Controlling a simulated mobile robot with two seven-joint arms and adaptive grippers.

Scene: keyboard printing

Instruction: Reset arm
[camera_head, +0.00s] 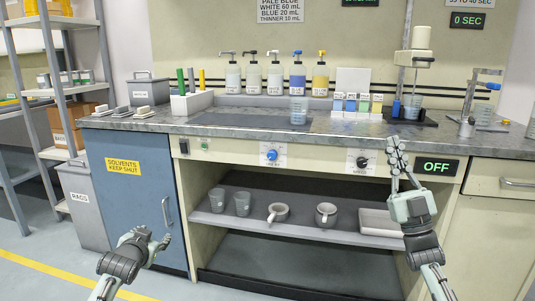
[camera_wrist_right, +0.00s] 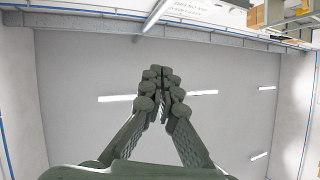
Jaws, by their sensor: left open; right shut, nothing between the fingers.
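My left gripper (camera_head: 150,236) is low at the left in the head view, in front of the blue cabinet door, open and empty. My right gripper (camera_head: 396,150) points upward in front of the bench at the right, just left of the OFF display (camera_head: 437,167) in the picture. In the right wrist view its fingers (camera_wrist_right: 160,90) meet at the tips, shut with nothing between them, against a plain ceiling with light strips.
The bench top (camera_head: 250,121) carries several pump bottles (camera_head: 275,78), a clear cup (camera_head: 299,110), small colored bottles and a mixer stand (camera_head: 415,85). A grey bin (camera_head: 85,205) stands left of the blue cabinet (camera_head: 135,200).

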